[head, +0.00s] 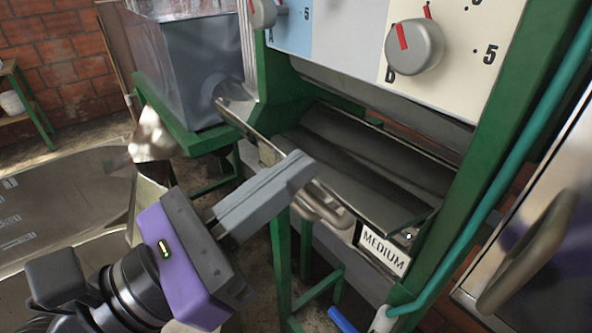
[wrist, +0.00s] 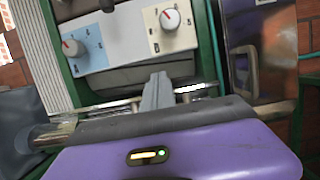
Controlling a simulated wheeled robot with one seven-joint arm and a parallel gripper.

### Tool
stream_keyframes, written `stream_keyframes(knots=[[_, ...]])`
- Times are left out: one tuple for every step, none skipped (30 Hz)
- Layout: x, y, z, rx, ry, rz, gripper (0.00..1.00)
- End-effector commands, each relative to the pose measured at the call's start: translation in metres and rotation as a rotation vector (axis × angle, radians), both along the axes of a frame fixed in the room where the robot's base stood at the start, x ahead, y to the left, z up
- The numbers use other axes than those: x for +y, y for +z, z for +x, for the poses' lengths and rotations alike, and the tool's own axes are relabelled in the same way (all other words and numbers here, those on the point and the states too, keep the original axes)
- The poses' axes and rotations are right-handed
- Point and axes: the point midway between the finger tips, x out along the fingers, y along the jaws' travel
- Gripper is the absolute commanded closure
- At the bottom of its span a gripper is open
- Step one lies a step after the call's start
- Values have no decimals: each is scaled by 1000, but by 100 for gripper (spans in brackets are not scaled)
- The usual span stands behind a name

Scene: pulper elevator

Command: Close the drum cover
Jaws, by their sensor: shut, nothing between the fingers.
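The drum cover (head: 365,178) appears as a grey metal flap sloping outward and down from the machine's front, below a dark gap. A curved metal handle (head: 328,208) shows at its lower front edge, partly hidden behind my fingers. My gripper (head: 303,168) is shut and empty, with its fingertips in front of the cover's left part and close to the handle. I cannot tell whether they touch. In the wrist view my gripper (wrist: 158,80) points at the machine's front, with a bright metal edge (wrist: 195,89) beside the fingers.
A control panel with a red-marked knob (head: 414,46) is above the cover. A "MEDIUM" label (head: 383,250) is at the lower right. A green frame post (head: 480,150) and teal pipe (head: 535,150) bound the right. A grey tank (head: 195,70) stands at left.

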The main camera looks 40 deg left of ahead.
Motion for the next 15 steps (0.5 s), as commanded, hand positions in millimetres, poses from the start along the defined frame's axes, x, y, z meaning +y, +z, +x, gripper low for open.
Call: stream_keyframes(knots=[[1, -1, -7, 0, 2, 1, 100], [2, -1, -11, 1, 2, 2, 100], [3, -1, -18, 0, 2, 0, 100], [4, 0, -22, 0, 2, 0, 100], [5, 0, -27, 0, 3, 1, 100], [6, 0, -34, 1, 3, 1, 100], [6, 1, -39, 1, 2, 1, 100], [7, 1, -44, 0, 2, 0, 100], [8, 2, -50, 0, 3, 1, 100], [9, 2, -55, 1, 2, 1, 100], [9, 2, -59, 1, 2, 2, 100], [10, 3, -65, 0, 2, -1, 100], [11, 3, -68, 0, 2, -1, 100], [11, 4, -71, 1, 1, 0, 100], [11, 4, -74, 1, 1, 0, 100]])
